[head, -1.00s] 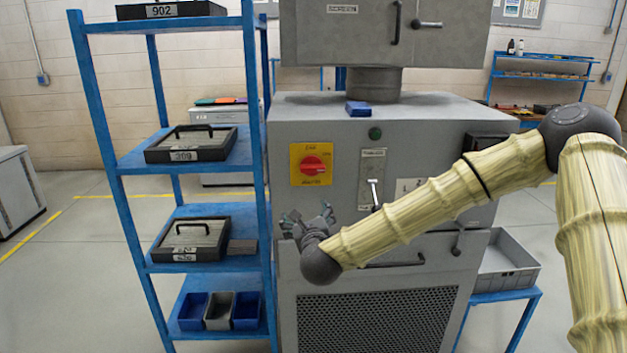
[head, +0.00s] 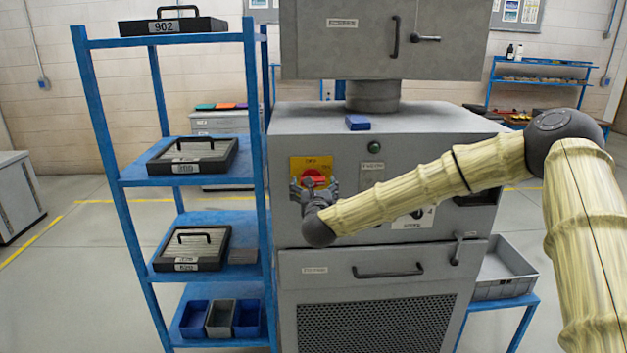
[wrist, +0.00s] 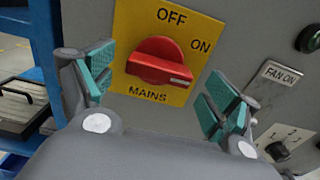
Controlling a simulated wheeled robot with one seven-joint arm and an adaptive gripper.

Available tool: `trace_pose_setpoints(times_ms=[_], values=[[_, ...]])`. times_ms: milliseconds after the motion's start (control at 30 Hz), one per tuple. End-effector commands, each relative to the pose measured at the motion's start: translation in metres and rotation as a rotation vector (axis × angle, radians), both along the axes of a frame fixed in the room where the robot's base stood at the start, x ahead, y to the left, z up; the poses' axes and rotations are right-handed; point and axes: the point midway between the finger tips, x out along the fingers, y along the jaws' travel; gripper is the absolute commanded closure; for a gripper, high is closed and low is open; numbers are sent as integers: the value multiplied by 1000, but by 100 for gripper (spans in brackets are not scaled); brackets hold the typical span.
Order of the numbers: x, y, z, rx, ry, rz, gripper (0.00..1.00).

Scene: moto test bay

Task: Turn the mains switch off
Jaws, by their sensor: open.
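The mains switch is a red rotary knob (wrist: 160,61) on a yellow plate (wrist: 146,18) marked OFF at the top, ON at the upper right and MAINS below. The knob lies nearly level in the wrist view, its right end tilted slightly down, with a small pale mark near that end. In the head view the knob (head: 315,181) is partly hidden behind my gripper (head: 314,189). In the wrist view my gripper (wrist: 161,92) is open, with teal finger pads to the left and right of the knob. No contact with the knob shows.
A FAN ON label (wrist: 282,73) and dark round controls lie right of the plate. A blue shelf rack (head: 259,120) with cases and bins stands close on the left. A drawer handle (head: 388,271) and a lever (head: 457,248) stick out lower on the grey cabinet.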

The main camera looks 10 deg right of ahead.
Motion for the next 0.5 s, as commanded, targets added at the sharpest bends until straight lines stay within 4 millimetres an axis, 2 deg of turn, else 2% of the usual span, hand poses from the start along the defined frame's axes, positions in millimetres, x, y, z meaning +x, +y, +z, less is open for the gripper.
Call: trace_pose_setpoints(times_ms=[200,500], values=[[14,-2,0,-1,0,1,12],[15,-2,0,-1,0,1,12]])
